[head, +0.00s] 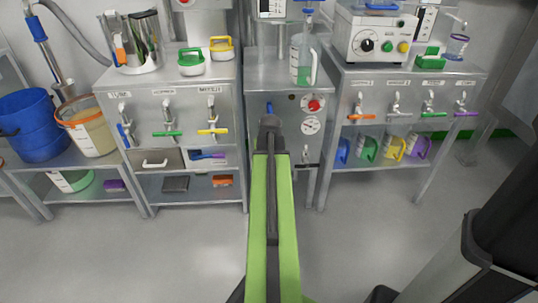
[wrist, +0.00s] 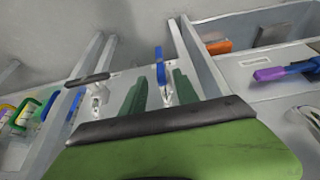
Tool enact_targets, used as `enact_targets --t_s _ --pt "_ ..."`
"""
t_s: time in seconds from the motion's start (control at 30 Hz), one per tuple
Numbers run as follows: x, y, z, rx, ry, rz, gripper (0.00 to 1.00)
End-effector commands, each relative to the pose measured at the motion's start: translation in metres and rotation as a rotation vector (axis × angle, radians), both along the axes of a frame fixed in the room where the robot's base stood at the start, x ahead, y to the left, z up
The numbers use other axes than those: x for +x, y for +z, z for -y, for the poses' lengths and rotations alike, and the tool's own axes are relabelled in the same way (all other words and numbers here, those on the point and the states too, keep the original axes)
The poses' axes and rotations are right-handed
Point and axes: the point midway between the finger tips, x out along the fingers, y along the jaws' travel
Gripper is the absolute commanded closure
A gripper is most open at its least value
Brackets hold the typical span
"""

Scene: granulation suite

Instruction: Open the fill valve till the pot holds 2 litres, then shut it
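A valve with a blue lever (head: 268,107) is on the front of the middle steel cabinet, partly hidden behind my gripper (head: 270,122). In the wrist view, my gripper's two dark green fingers (wrist: 160,88) are apart, with the blue lever (wrist: 160,66) between them in the picture. I cannot tell whether they touch it. A clear vessel (head: 303,60) with a blue top and a handle stands on the middle cabinet. I cannot tell whether it is the pot, and no level reads clearly.
A red knob (head: 313,105), a round gauge (head: 311,125) and a dark-handled lower valve (head: 305,159) are close by on the same cabinet. Cabinets with several coloured taps stand on both sides. The grey floor (head: 350,240) in front is clear.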

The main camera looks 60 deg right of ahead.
Motion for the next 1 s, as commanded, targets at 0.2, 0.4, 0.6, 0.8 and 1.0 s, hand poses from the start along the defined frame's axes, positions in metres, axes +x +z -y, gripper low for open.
enact_targets --t_s 0.2,0.4,0.6,0.8,1.0 --pt "-0.013 0.059 -0.018 0.000 0.000 0.000 0.64" --pt "-0.016 0.069 -0.023 -0.001 0.000 -0.001 0.64" --pt "-0.016 0.066 -0.023 -0.001 0.000 -0.001 0.64" --pt "-0.016 0.066 -0.023 0.000 -0.001 0.000 0.64" --pt "-0.024 0.062 -0.032 0.047 -0.018 -0.023 0.64"
